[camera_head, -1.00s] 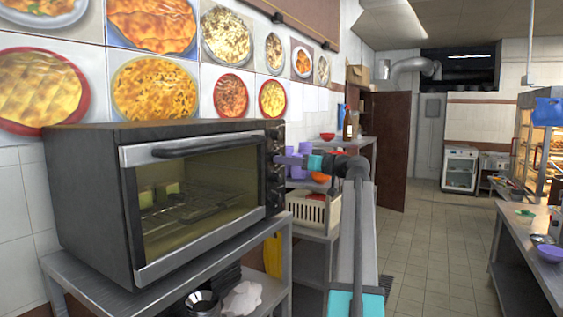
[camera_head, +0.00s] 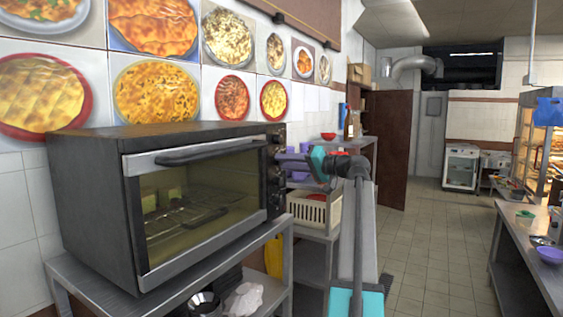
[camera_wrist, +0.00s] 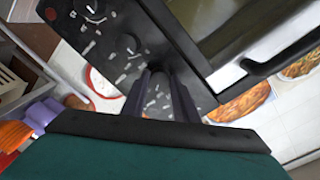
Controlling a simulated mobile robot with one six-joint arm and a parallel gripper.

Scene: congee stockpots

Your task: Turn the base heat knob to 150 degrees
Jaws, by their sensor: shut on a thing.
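A dark toaster oven (camera_head: 80,185) stands on a metal shelf, with a column of black knobs on its right front panel (camera_head: 277,185). My gripper (camera_head: 283,159) reaches this panel from the right, at the upper part of the column. In the wrist view my gripper's two dark fingers (camera_wrist: 162,82) are closed around a knob, which is mostly hidden between them. Pale scale marks show around it, but I cannot read them or the knob's setting. Two other knobs (camera_wrist: 130,45) (camera_wrist: 96,9) show free on the panel, away from the fingers.
The glass oven door (camera_head: 200,195) with its handle is closed beside the panel. A metal rack (camera_head: 318,262) with a cream basket (camera_head: 322,214) stands behind my arm. A counter (camera_head: 525,240) is at the right, with open tiled floor (camera_head: 440,245) between.

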